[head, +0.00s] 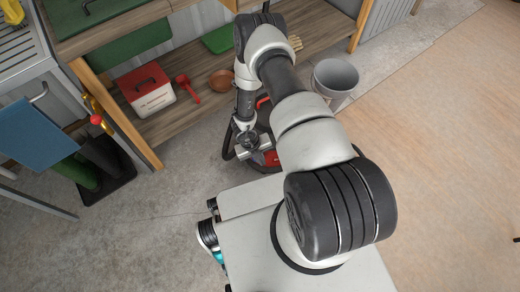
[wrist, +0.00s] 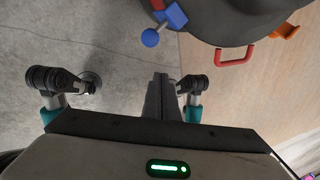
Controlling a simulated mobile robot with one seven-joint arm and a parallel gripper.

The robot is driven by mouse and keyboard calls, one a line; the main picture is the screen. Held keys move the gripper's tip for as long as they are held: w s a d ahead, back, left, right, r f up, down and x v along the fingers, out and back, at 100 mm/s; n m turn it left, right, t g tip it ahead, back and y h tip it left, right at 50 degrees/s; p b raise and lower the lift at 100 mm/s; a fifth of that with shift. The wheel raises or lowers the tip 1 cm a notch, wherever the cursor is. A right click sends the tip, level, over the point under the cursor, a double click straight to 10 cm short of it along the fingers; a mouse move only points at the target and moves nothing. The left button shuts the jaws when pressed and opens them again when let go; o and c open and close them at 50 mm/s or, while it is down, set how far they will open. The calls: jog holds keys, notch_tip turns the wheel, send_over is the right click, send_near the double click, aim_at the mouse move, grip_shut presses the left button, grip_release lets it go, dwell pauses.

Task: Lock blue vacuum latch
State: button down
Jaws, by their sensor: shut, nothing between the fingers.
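The blue latch (wrist: 175,16) shows at the top of the wrist view, on the edge of the dark grey vacuum body (wrist: 228,10). A blue ball knob (wrist: 150,38) sits at its lower left, with a small red part just above. My gripper (wrist: 161,80) is shut and empty, its fingers together and apart from the latch, which lies beyond their tips in the picture. In the head view my gripper (head: 262,156) is low beside the vacuum (head: 271,160), which my arm mostly hides. The blue latch cannot be made out there.
A red handle (wrist: 236,58) and an orange latch (wrist: 287,30) stick out from the vacuum. A black hose (head: 228,147) loops beside it. A grey bucket (head: 335,78) stands behind. The wooden shelf (head: 205,102) holds a red-lidded box (head: 147,90). Open floor lies at right.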

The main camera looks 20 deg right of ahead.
jog(key=w+r, duration=0.3)
jog(key=r, duration=0.2)
jog(key=shift+d+r+p, duration=0.2)
jog(key=shift+d+p, duration=0.25)
